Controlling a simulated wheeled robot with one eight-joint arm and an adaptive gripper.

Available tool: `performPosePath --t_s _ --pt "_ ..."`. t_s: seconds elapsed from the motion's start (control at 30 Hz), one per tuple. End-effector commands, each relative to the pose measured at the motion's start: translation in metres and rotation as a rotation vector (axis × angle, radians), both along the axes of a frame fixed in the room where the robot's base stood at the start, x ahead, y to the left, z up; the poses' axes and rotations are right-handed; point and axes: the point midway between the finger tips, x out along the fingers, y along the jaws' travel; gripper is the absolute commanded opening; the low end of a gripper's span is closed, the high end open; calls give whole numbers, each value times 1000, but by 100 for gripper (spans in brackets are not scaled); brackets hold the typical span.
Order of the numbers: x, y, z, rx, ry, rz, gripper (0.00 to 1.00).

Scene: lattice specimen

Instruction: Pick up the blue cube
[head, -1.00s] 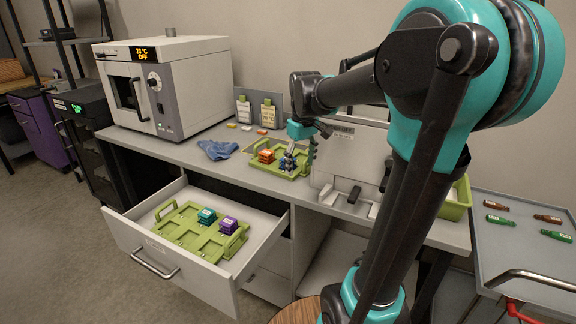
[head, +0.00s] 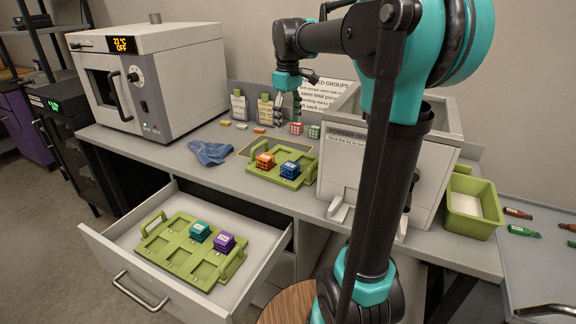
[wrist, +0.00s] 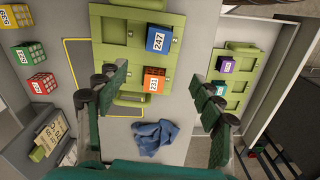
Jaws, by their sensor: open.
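The blue cube (head: 289,169) sits upright on the green tray (head: 276,184) on the bench, right of the orange cube (head: 265,160). In the wrist view the blue cube (wrist: 159,39), labelled 247, lies beyond the orange cube (wrist: 154,78), labelled 231. My gripper (head: 290,100) is up over the back of the bench, above and behind the tray, clear of both cubes. In the wrist view its fingers (wrist: 160,88) are spread wide with nothing between them; the orange cube appears between the tips in the picture, well below.
The open drawer holds another green tray (head: 180,262) with teal (head: 200,231) and purple (head: 223,242) cubes. Red (head: 296,128) and green (head: 314,131) cubes stand behind the bench tray. A blue cloth (head: 209,152) lies left; a white panel (head: 340,160) stands close right.

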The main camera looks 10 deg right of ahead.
Motion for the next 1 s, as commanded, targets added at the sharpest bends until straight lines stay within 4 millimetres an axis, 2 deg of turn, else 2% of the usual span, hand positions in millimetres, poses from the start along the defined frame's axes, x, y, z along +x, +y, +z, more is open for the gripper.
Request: performPosePath --t_s 0.17,0.6,0.87,1.0 --pt "0 0 -23 0 0 0 67" --pt "0 0 -106 0 0 -1 67" --pt "0 0 -124 0 0 -1 67" --pt "2 -2 -142 0 0 -1 67"
